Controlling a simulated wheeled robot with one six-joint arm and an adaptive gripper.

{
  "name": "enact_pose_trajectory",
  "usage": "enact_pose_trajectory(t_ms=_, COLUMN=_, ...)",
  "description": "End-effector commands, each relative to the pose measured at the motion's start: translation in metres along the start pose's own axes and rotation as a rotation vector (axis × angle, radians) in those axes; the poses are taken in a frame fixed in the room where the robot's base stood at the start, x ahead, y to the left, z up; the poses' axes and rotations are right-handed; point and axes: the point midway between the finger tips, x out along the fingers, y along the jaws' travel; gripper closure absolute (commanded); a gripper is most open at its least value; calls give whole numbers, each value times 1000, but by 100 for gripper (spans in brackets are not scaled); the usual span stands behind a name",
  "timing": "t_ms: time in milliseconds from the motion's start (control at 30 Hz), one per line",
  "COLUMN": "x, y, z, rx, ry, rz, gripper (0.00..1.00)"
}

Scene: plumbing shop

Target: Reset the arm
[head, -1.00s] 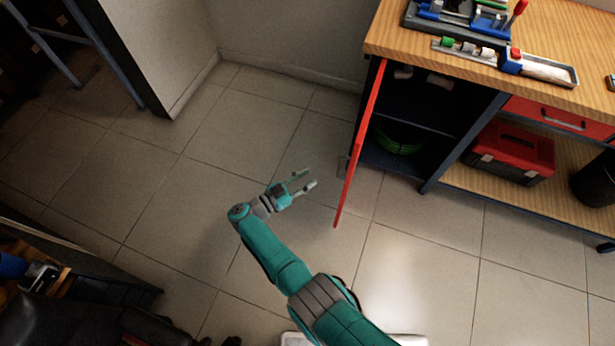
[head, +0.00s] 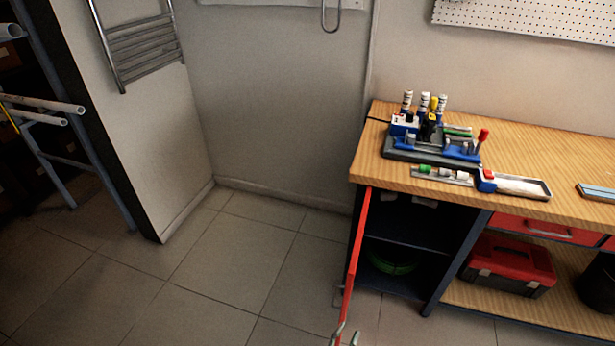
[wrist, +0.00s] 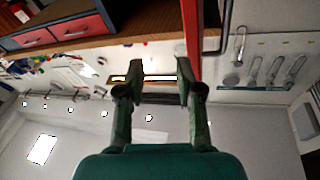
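My gripper shows in the wrist view (wrist: 157,80) with its two fingers apart and nothing between them. In the head view only its fingertips (head: 346,338) show, at the bottom edge by the lower end of the red cabinet door. The rest of my arm is out of the head view. The red door (head: 356,245) stands swung open, edge-on to the head camera. It also shows in the wrist view (wrist: 191,35), just past the right finger. I cannot tell whether the gripper touches it.
The wooden workbench (head: 400,178) stands at right, with a blue tool holder (head: 440,149) on top. A green coil (head: 392,263) lies in the open cabinet. A red toolbox (head: 510,262) sits on the lower shelf. Floor (head: 235,260) left of the door is clear; a pipe rack (head: 45,150) stands far left.

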Motion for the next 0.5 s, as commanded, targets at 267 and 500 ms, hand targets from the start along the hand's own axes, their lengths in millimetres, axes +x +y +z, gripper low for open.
enact_pose_trajectory(t_ms=267, x=-30, y=71, z=-39, rx=40, ry=4, rz=-183, gripper=64)
enact_pose_trajectory(t_ms=500, x=-70, y=116, z=-87, rx=40, ry=-30, rz=-325, gripper=64)
